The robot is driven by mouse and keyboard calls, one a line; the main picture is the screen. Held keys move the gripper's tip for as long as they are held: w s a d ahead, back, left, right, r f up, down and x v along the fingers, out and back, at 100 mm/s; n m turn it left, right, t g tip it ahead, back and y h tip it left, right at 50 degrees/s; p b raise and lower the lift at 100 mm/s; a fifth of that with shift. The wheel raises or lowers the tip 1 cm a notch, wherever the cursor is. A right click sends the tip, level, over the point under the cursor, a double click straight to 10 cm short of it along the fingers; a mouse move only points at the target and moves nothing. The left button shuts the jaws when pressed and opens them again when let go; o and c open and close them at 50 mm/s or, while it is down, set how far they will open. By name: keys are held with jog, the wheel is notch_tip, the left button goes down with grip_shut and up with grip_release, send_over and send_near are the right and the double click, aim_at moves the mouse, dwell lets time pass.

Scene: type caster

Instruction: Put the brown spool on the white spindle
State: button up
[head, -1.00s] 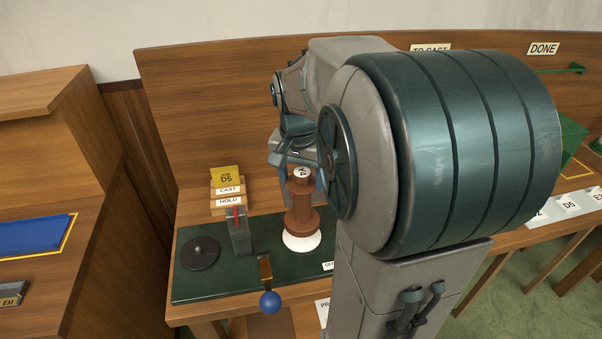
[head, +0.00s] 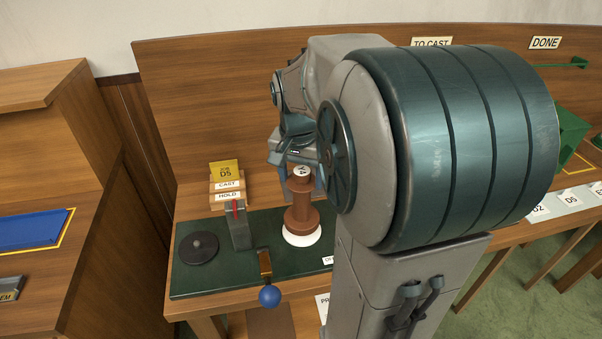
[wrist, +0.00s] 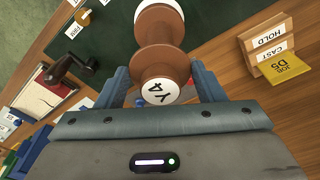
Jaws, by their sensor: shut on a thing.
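The brown spool (head: 301,209) stands upright, with a white cap marked Y4 on its top end. It also shows in the wrist view (wrist: 160,58). My gripper (head: 302,182) is shut on the spool near its top, with one blue-grey finger on each side, as the wrist view also shows (wrist: 161,85). The white spindle (head: 301,239) shows only as a round white base directly under the spool's lower flange. Any post is hidden by the spool. I cannot tell whether the spool rests on the base or hangs just above it.
The dark green board (head: 215,282) carries a black disc (head: 199,247), a grey upright with a red mark (head: 237,225) and a blue-knobbed lever (head: 269,295). A wooden card holder (head: 227,190) stands behind. My arm hides the board's right part.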

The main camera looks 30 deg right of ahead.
jog(key=shift+f+b, duration=1.05)
jog(key=shift+f, duration=0.35)
jog(key=o, duration=1.4)
jog(key=shift+r+p, duration=2.4)
jog(key=shift+r, duration=0.7)
jog(key=s+a+n, duration=0.3)
jog(key=s+a, duration=0.1)
jog(key=s+a+f+n+t, duration=0.1)
jog(key=s+a+n, duration=0.2)
jog(key=s, duration=0.1)
jog(key=s+a+f+n+t+y, duration=0.1)
jog(key=s+a+n, duration=0.2)
jog(key=s+a, duration=0.1)
jog(key=shift+s+a+n, duration=0.2)
jog(key=shift+a+n, duration=0.1)
